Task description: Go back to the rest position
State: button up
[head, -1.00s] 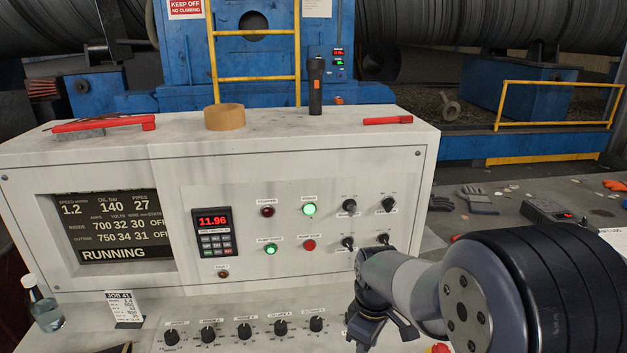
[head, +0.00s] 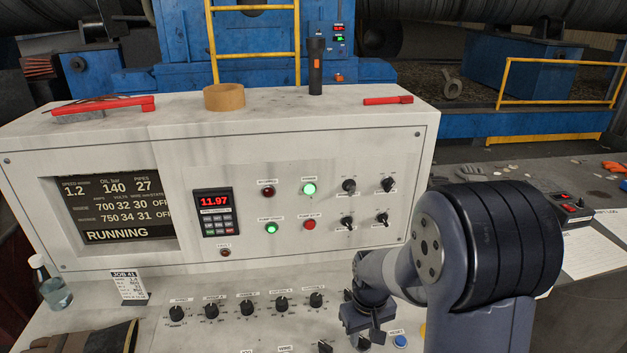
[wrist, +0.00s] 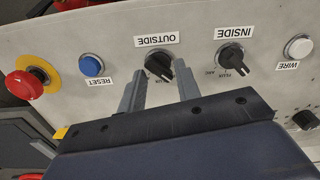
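My gripper (head: 364,332) hangs low over the sloping control ledge, just left of the blue RESET button (head: 400,341). In the wrist view my gripper (wrist: 159,69) is open, with two grey fingers apart. The black OUTSIDE selector knob (wrist: 158,66) shows between the fingertips; I cannot tell whether they touch it. The INSIDE knob (wrist: 232,58) is to its right and the RESET button (wrist: 92,65) to its left. No object is held.
A red emergency button (wrist: 24,84) and a white WIRE button (wrist: 298,47) flank the knobs. The upright console panel (head: 330,255) stands behind my gripper. A glass bottle (head: 52,290) and a job card (head: 129,287) stand at left. A pendant (head: 568,208) lies at right.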

jog(key=m+p, duration=0.1)
jog(key=m, duration=0.4)
jog(key=shift+d+m+p, duration=0.1)
jog(key=shift+m+p, duration=0.2)
jog(key=shift+p, duration=0.1)
jog(key=m+p, duration=0.2)
jog(key=m, duration=0.3)
jog(key=shift+r+m, duration=0.15)
jog(key=shift+m, duration=0.15)
jog(key=shift+r, duration=0.55)
